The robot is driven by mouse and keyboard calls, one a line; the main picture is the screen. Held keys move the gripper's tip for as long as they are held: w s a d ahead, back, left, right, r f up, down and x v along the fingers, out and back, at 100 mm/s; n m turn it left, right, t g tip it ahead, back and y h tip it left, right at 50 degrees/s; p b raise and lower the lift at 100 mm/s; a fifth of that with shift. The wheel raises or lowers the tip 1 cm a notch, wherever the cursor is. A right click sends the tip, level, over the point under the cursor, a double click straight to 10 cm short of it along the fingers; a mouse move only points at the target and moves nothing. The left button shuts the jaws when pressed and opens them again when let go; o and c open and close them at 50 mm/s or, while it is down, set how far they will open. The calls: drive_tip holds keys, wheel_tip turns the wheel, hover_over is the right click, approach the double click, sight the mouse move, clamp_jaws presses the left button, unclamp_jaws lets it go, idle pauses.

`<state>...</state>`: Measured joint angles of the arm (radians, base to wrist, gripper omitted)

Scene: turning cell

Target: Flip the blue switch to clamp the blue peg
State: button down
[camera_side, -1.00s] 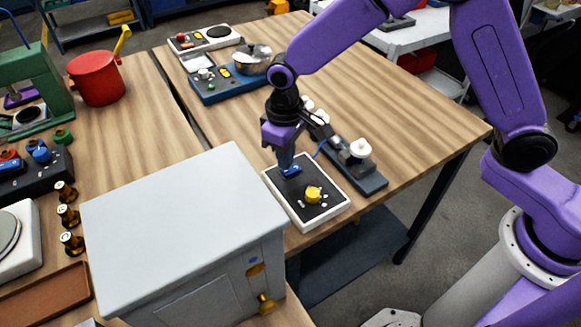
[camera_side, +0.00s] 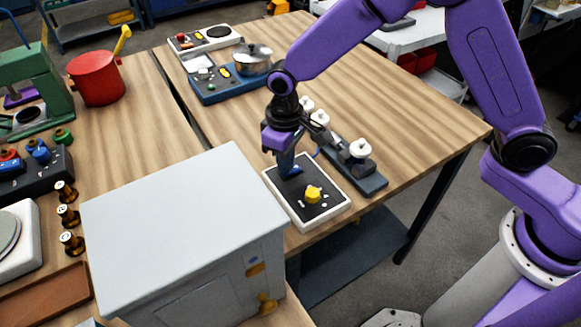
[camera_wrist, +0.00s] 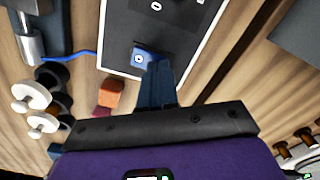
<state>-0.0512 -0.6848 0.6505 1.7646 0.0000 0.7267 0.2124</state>
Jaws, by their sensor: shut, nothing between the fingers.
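The control panel (camera_side: 320,212) has a white rim and a dark top, with a yellow knob (camera_side: 313,194) on it. A blue switch (camera_side: 294,171) sits at its far end, partly hidden by my fingers. My gripper (camera_side: 286,166) is shut and empty, pointing down with its tips at the switch. In the wrist view the closed fingertips (camera_wrist: 155,70) meet the near edge of the blue switch (camera_wrist: 142,55); contact is hard to judge. A blue peg-like piece (camera_side: 39,150) stands on a black block at far left; I cannot tell whether it is the blue peg.
A rail with white-capped posts (camera_side: 360,149) lies right of the panel, with a blue cable (camera_wrist: 82,54) between them. A large grey cabinet (camera_side: 180,225) stands in front left. A blue hotplate unit (camera_side: 222,88) with a pot is behind. The table's right side is clear.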

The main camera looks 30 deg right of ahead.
drive_tip(key=shift+f, duration=0.3)
drive_tip(key=shift+r, duration=3.5)
drive_tip(key=s+d+r+n, duration=0.2)
drive_tip(key=s+d+n, duration=0.1)
drive_tip(key=s+d, duration=0.8)
drive_tip(key=s+d+r+n, duration=0.3)
drive_tip(key=s+d, duration=0.8)
drive_tip(key=s, duration=0.4)
drive_tip(key=shift+s+r+n, duration=0.15)
drive_tip(key=shift+s+n, duration=0.05)
drive_tip(key=shift+n, duration=0.1)
